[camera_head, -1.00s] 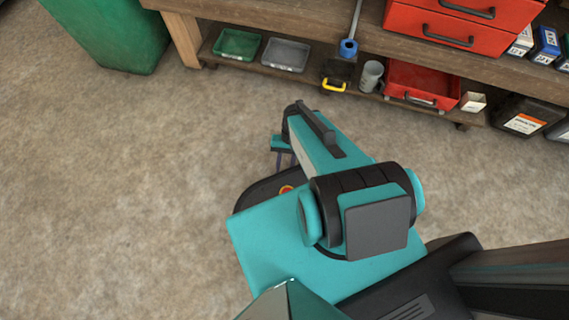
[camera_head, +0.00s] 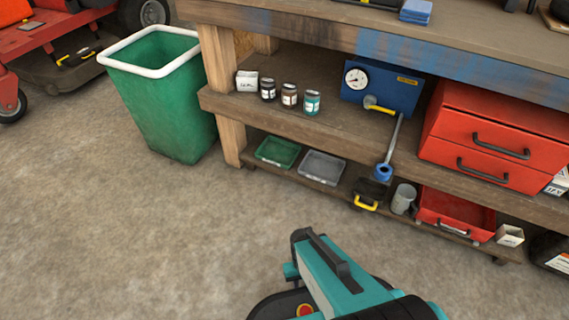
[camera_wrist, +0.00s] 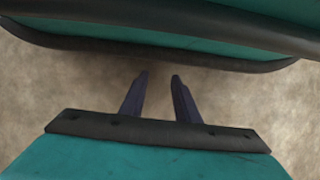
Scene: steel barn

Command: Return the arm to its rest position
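My teal and black arm is folded low at the bottom of the head view, in front of the workbench. My gripper (camera_wrist: 159,82) shows in the wrist view as two dark fingers with a gap between their tips. Nothing is between the fingers. They point down at the concrete floor, close to a teal, dark-edged part of my own body across the top of that view. In the head view the fingers are hidden or out of frame.
The wooden workbench (camera_head: 290,115) stands ahead with red drawers (camera_head: 495,145), jars (camera_head: 289,96), a blue gauge box (camera_head: 383,88) and low-shelf trays (camera_head: 278,152). A green bin (camera_head: 165,95) stands left. A red machine (camera_head: 45,40) is at the far left. Bare floor (camera_head: 120,240) lies left and front.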

